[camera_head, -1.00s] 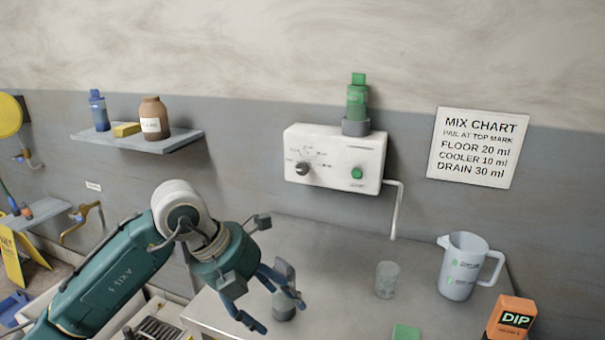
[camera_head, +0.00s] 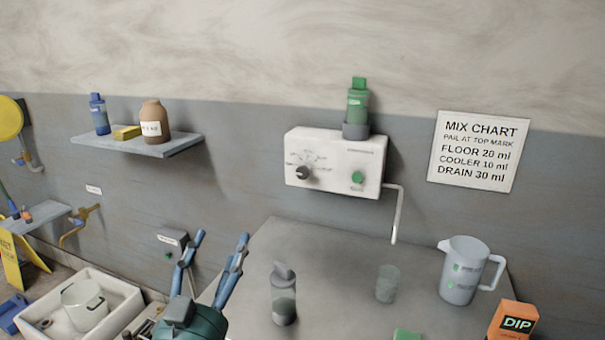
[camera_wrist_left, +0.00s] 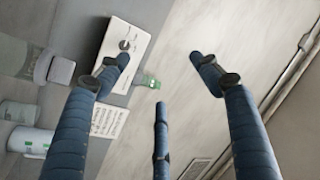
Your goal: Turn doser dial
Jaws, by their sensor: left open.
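The doser (camera_head: 335,163) is a white box on the grey wall, with a black dial (camera_head: 302,172) at its lower left and a green button (camera_head: 357,177) at its right. A green bottle (camera_head: 357,105) stands in a holder on top. My left gripper (camera_head: 218,245) is open and empty, fingers pointing up, below and left of the doser and apart from it. In the left wrist view the doser (camera_wrist_left: 120,50) and its dial (camera_wrist_left: 124,44) show beyond the spread fingers, near the left finger's tip. My right gripper is not in view.
Below the doser, the grey counter (camera_head: 330,270) carries a grey-capped bottle (camera_head: 284,295), a clear cup (camera_head: 387,284), a jug (camera_head: 463,268) and an orange DIP box (camera_head: 512,320). A shelf (camera_head: 150,143) is at left. A mix chart (camera_head: 478,150) hangs right.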

